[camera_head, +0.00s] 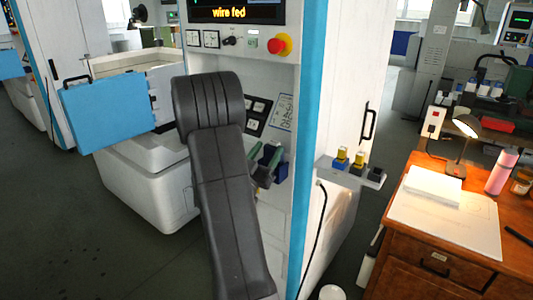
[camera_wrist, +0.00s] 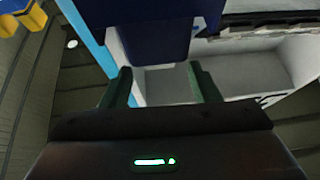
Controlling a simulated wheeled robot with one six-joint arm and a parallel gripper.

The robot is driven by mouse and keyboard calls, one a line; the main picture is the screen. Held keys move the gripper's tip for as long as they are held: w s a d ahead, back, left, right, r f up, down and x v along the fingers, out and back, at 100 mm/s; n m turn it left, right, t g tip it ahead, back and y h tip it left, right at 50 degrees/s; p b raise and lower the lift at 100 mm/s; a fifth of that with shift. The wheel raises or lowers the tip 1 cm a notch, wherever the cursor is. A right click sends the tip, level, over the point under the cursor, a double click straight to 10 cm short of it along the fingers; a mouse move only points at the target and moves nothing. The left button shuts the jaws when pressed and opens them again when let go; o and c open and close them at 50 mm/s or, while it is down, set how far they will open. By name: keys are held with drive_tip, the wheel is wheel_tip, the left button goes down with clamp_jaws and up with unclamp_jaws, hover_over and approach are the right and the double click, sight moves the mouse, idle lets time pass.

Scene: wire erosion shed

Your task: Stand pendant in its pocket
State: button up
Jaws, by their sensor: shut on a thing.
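My gripper (camera_head: 268,160) has green fingers and reaches in at the front of the white machine, beyond my dark arm. In the wrist view my gripper (camera_wrist: 160,75) has its two fingertips at either side of the narrow lower part of a dark blue block, which I take to be the pendant (camera_wrist: 155,35). The fingers are shut on it, and its upper part runs out of the picture. In the head view only a small blue patch of the pendant (camera_head: 282,171) shows by the fingers. I cannot make out the pocket in either view.
The machine's blue edge strip (camera_head: 308,130) stands just right of my gripper. A small shelf (camera_head: 372,179) with yellow-topped blue blocks juts out beyond it. A wooden desk (camera_head: 455,262) with a lamp is at the right. An open blue door (camera_head: 108,110) is at the left.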

drive_tip(key=o, duration=1.6)
drive_tip(key=shift+r, duration=0.1)
drive_tip(key=shift+r+p, duration=0.2)
drive_tip(key=shift+p, duration=0.25)
drive_tip(key=b+v, duration=0.3)
drive_tip(key=v, duration=0.9)
drive_tip(key=shift+b, duration=0.35)
drive_tip(key=shift+s+f, duration=0.1)
